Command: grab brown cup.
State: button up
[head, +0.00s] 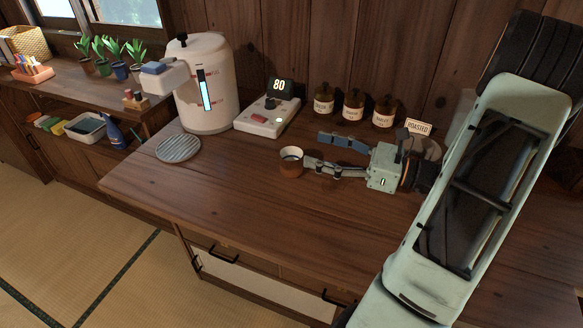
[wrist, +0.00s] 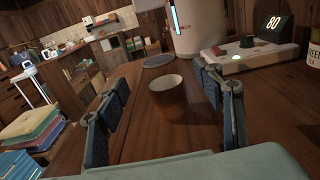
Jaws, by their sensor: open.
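The brown cup (head: 291,163) stands upright on the wooden table (head: 235,207), with a pale rim and inside. My gripper (head: 322,150) is open and level just right of the cup in the head view, its fingers pointing left toward it. In the wrist view the cup (wrist: 168,98) stands ahead, between the lines of the two open fingers (wrist: 165,95), nearer the right one. I cannot tell from these views whether a finger touches the cup. Nothing is held.
A white water dispenser (head: 207,85) and a round grey coaster (head: 178,148) are at the left. A scale (head: 267,117) reading 80 and several brown jars (head: 353,104) stand behind. A "ROASTED" label (head: 419,127) is behind my wrist. The table's front left is clear.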

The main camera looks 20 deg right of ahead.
aim_at(302, 157)
notch_tip(302, 157, down, 4)
jog(key=shift+r+b, duration=0.2)
jog(key=shift+b, duration=0.2)
jog(key=b+x, duration=0.1)
jog(key=x, duration=0.6)
jog(key=shift+w+a, duration=0.2)
jog(key=shift+w, duration=0.05)
jog(key=c, duration=1.4)
